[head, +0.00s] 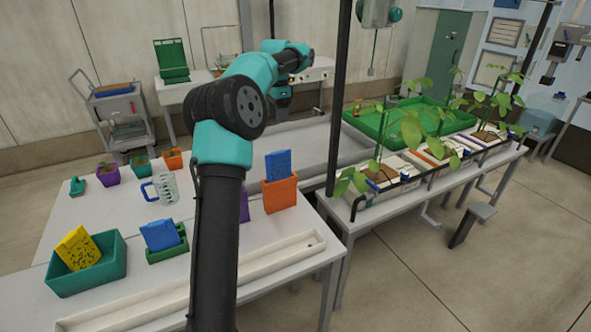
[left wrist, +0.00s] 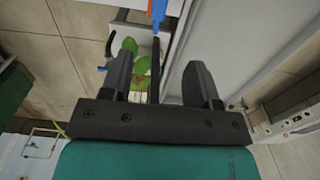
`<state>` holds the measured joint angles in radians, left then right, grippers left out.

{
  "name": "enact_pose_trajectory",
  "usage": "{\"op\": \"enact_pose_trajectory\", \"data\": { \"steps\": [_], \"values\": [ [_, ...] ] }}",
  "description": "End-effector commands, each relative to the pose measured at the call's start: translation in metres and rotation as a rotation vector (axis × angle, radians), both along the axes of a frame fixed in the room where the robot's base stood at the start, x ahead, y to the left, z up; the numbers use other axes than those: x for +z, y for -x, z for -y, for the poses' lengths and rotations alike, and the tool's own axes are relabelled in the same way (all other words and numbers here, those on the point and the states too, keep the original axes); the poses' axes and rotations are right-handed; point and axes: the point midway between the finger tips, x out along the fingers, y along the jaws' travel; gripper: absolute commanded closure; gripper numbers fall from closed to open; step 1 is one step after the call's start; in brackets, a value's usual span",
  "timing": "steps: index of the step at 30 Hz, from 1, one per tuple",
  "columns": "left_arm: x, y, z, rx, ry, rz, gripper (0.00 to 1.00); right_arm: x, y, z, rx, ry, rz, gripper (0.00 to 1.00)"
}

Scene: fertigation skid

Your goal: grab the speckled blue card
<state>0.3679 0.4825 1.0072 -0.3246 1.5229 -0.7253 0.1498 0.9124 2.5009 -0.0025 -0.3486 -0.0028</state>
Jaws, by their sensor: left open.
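Two blue cards show in the head view. One blue card (head: 278,164) stands upright in an orange holder (head: 280,194), and its face looks faintly mottled. The other blue card (head: 160,235) leans in a green holder (head: 168,250) and looks plainer. I cannot tell the speckles for certain at this size. My left gripper (left wrist: 160,64) is open and empty in the left wrist view, with its two dark fingers apart. A small blue and orange piece shows beyond it at the top edge. In the head view my left arm reaches past the holders toward the back. My right gripper is not in view.
A yellow speckled card (head: 77,246) stands in a teal box (head: 88,272). A clear mug (head: 160,190) and small pots stand behind. A purple holder (head: 244,207) is partly hidden by my arm. A white trough (head: 270,255) runs along the front; potted plants stand right.

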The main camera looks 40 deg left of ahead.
Motion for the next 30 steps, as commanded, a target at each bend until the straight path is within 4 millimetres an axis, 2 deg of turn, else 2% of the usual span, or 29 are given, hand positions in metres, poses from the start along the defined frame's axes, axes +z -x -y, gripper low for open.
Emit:
{"op": "enact_pose_trajectory", "data": {
  "steps": [7,11,30],
  "values": [
    [-0.002,0.000,0.000,-0.001,-0.001,-0.002,0.45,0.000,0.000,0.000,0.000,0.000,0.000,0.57],
    [-0.014,0.000,0.001,-0.002,0.000,-0.003,0.45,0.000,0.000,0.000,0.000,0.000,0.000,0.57],
    [-0.115,0.000,0.001,-0.002,0.000,-0.004,0.45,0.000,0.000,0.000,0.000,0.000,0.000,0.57]
  ]
}}
